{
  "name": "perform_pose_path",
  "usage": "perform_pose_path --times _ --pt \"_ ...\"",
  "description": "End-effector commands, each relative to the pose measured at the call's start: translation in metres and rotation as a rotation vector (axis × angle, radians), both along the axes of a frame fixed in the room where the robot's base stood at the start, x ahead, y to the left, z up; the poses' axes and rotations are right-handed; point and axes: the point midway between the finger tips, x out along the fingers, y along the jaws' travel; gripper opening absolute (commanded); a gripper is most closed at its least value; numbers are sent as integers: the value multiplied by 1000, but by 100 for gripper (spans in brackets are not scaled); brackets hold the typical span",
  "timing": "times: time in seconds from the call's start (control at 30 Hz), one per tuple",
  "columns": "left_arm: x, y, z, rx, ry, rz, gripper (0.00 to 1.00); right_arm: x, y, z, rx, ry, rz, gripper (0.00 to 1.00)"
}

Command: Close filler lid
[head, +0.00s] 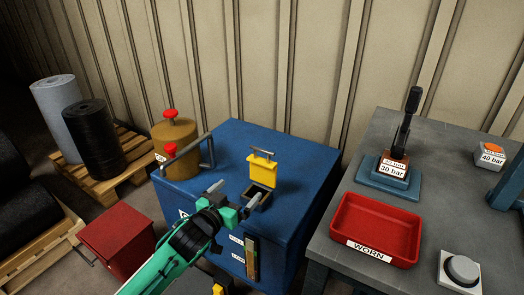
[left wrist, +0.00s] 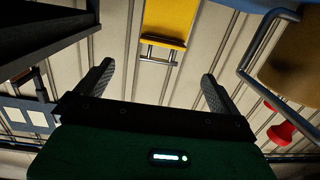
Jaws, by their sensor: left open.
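The yellow filler lid (head: 262,170) stands open and upright on top of the blue cabinet (head: 285,150). A metal bar handle runs along its upper edge. The dark square filler opening (head: 262,197) is in front of its foot. My left gripper (head: 238,189) is open and empty, above the cabinet top, in front and to the left of the lid. In the left wrist view the lid (left wrist: 168,18) and its handle (left wrist: 160,50) lie beyond and between the spread fingers, not touching them. My right gripper is not in view.
A brown canister with red knobs (head: 175,145) and a grey rail (head: 207,150) stand left of the gripper. A grey bench (head: 335,250) at right holds a red tray labelled WORN (head: 375,228), a lever (head: 405,125) and buttons. The cabinet top behind the lid is clear.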

Motion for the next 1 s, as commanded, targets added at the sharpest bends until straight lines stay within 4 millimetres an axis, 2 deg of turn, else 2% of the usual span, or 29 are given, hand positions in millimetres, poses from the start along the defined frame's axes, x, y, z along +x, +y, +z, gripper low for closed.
perform_pose_path --times 0.03,0.1,0.3,0.47,1.0 --pt "12 -1 11 1 -30 -12 100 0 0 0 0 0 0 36" --pt "22 -2 22 -6 -58 -27 100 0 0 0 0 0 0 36" --pt "37 -4 36 -14 -93 -48 100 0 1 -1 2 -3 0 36" --pt "51 -14 37 -16 -96 -51 100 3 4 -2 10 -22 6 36" --pt "131 -68 36 -14 -95 -50 100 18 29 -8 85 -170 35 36"
